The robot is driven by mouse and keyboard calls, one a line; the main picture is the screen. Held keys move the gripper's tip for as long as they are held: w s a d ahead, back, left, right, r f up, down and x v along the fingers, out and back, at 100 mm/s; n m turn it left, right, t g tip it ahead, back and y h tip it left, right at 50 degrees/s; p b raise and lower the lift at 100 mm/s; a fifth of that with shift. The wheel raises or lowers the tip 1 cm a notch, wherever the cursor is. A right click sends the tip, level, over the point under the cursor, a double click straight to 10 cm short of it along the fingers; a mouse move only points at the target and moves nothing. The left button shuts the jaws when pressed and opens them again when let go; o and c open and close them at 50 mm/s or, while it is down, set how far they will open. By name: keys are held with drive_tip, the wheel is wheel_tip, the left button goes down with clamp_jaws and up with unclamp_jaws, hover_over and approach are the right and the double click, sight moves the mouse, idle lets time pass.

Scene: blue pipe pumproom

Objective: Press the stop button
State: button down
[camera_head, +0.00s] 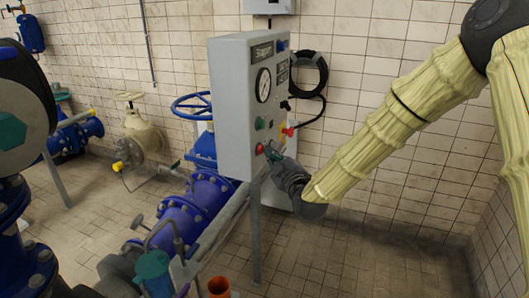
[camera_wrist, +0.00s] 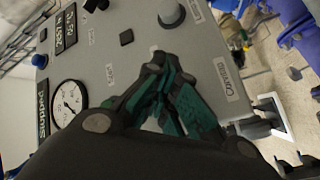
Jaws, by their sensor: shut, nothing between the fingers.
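A grey control panel (camera_head: 231,105) stands in the middle of the head view, its front face turned right. A small red button (camera_head: 259,148) sits low on that face, below a green button (camera_head: 261,124). No readable stop label shows, so I cannot tell for certain that it is the stop button. My gripper (camera_head: 273,156) is shut and empty, with its green-padded fingers just right of the red button; contact cannot be told. In the wrist view my gripper (camera_wrist: 168,95) covers part of the panel face (camera_wrist: 120,60), and no red button shows.
The panel also carries a round gauge (camera_head: 263,85) and a red-ended fitting (camera_head: 289,131). A black cable coil (camera_head: 309,74) hangs on the tiled wall behind. Blue pipes (camera_head: 195,205) run left of the panel. The floor at the right (camera_head: 380,250) is clear.

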drive_tip(key=s+d+b, duration=0.1)
drive_tip(key=s+d, duration=0.1)
drive_tip(key=d, duration=0.3)
drive_tip(key=shift+d, duration=0.4)
idle(0.6)
drive_tip(key=s+d+f+m+g+h, duration=0.1)
drive_tip(key=s+d+f+m+g, duration=0.3)
drive_tip(key=f, duration=0.7)
drive_tip(key=s+d+f+m+g+h, duration=0.1)
drive_tip(key=s+f+h, duration=0.1)
drive_tip(key=s+f, duration=0.7)
drive_tip(key=s+d+f+m+g+h, duration=0.1)
drive_tip(key=s+d+f+m+g, duration=0.15)
drive_tip(key=f, duration=1.05)
drive_tip(key=s+d+f+m+g+h, duration=0.1)
drive_tip(key=s+d+f+m+g, duration=0.1)
drive_tip(key=s, duration=0.9)
drive_tip(key=s+d+f+m+g+h, duration=0.1)
drive_tip(key=s+d+f+m+g, duration=0.2)
drive_tip(key=s+d+f, duration=0.3)
drive_tip(key=s+d+f+m+g+h, duration=0.2)
drive_tip(key=s+f, duration=0.7)
drive_tip(key=s, duration=0.9)
drive_tip(key=shift+d+m+g, duration=0.45)
drive_tip(key=shift+d+g, duration=0.6)
drive_tip(key=shift+g, duration=0.1)
